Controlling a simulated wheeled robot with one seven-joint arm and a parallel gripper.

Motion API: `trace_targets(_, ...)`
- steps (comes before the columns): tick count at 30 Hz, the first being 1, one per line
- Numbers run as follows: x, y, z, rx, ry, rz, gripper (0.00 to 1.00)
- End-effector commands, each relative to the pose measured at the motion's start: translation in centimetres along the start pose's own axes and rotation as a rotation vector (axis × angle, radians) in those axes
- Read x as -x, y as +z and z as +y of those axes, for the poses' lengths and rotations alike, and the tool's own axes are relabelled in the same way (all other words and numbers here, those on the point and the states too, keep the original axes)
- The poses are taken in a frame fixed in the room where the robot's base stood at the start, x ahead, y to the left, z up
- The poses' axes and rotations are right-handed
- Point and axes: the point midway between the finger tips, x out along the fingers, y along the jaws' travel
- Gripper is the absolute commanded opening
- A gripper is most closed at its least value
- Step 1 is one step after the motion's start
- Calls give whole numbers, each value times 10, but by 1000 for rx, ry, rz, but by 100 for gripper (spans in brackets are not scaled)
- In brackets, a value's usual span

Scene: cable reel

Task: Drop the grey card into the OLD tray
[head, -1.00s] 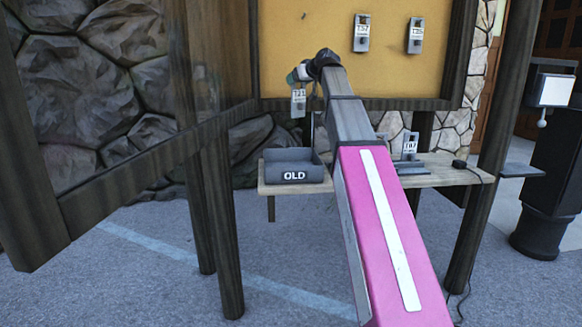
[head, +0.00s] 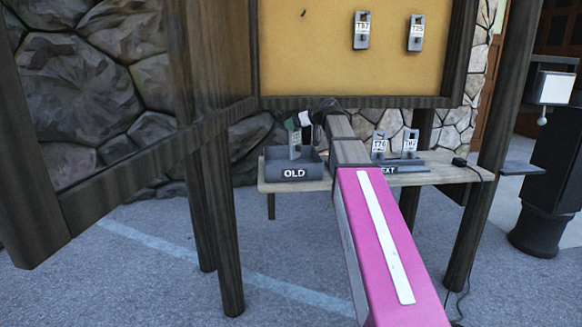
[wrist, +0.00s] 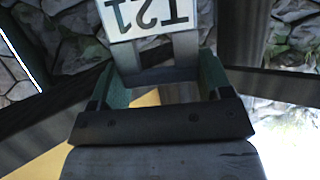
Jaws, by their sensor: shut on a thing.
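The grey card (head: 295,144) with a white label hangs upright from my gripper (head: 300,121) in the head view. Its lower end overlaps the open top of the dark grey OLD tray (head: 294,173), which stands on the left end of the shelf. I cannot tell whether the card touches the tray floor. In the wrist view the card's label (wrist: 150,17) reads T21 upside down, and the green-sided jaws of my gripper (wrist: 165,72) are shut on the card. The tray is not recognisable in the wrist view.
The wooden shelf (head: 335,186) also carries a NEXT rack (head: 415,167) with two labelled cards, partly behind my arm. Two more cards hang on the yellow board (head: 330,50) above. Dark wooden posts (head: 222,225) stand in front at left and right.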

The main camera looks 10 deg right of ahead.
Motion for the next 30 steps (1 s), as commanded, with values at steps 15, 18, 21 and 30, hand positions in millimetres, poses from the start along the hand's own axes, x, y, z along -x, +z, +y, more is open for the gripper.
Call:
trace_targets(15, -15, 38, 0, -1, 1, 0, 34)
trace_targets(18, -16, 38, 0, -1, 1, 0, 34)
trace_targets(21, -16, 38, 0, -1, 1, 0, 79)
trace_targets(30, -15, 38, 0, -1, 1, -1, 100)
